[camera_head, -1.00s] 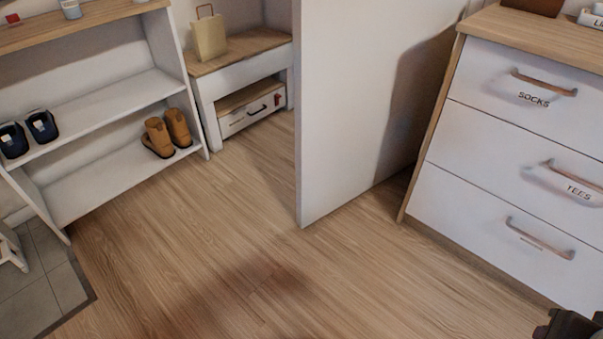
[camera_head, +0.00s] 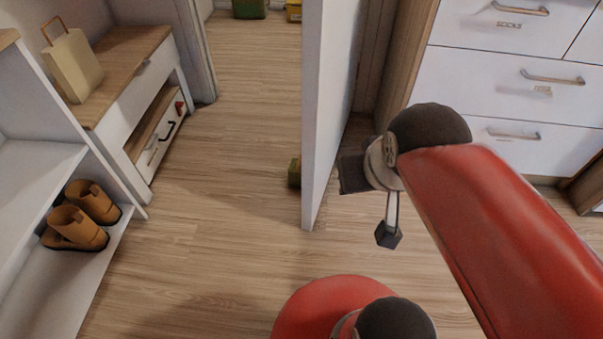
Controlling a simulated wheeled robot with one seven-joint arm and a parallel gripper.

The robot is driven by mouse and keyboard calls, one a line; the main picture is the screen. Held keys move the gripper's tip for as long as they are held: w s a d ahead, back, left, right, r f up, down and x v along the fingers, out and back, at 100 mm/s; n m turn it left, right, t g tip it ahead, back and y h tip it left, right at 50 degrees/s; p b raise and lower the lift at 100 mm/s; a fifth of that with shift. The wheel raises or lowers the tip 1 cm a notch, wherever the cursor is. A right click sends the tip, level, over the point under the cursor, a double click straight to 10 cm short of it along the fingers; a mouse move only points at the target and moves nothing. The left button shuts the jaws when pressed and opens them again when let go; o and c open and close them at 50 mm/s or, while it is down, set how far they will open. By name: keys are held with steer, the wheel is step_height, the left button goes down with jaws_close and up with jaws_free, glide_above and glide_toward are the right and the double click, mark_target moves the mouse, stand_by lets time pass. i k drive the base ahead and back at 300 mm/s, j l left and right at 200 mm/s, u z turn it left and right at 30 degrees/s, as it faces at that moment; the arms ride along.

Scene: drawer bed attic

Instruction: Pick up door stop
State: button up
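I cannot identify a door stop for certain. A small olive-green block (camera_head: 295,173) lies on the floor against the left side of the white partition (camera_head: 326,110), partly hidden behind its near edge. My gripper (camera_head: 386,222) hangs in front of the floor to the right of the partition, at the end of my red arm. A dark tip on a thin metal rod shows, but the opening between the fingers does not. I see nothing held in it.
A shelf with brown boots (camera_head: 82,214) stands at the left. Behind it is a low bench (camera_head: 140,45) with a paper bag (camera_head: 72,62). A white chest of drawers (camera_head: 500,75) stands at the right. Wood floor (camera_head: 210,210) is clear between. Green and yellow items (camera_head: 250,8) lie far back.

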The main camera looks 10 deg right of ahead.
mark_target(294, 175)
steer(key=j+z, duration=0.1)
steer(key=z, duration=0.25)
steer(key=i+j+z, duration=0.1)
steer(key=z, duration=0.3)
steer(key=i+j+z, duration=0.15)
steer(key=j+z, duration=0.3)
steer(key=j, duration=0.35)
steer(key=j+z, duration=0.4)
steer(key=j, duration=0.4)
steer(key=i+j+z, duration=0.1)
steer(key=j, duration=1.2)
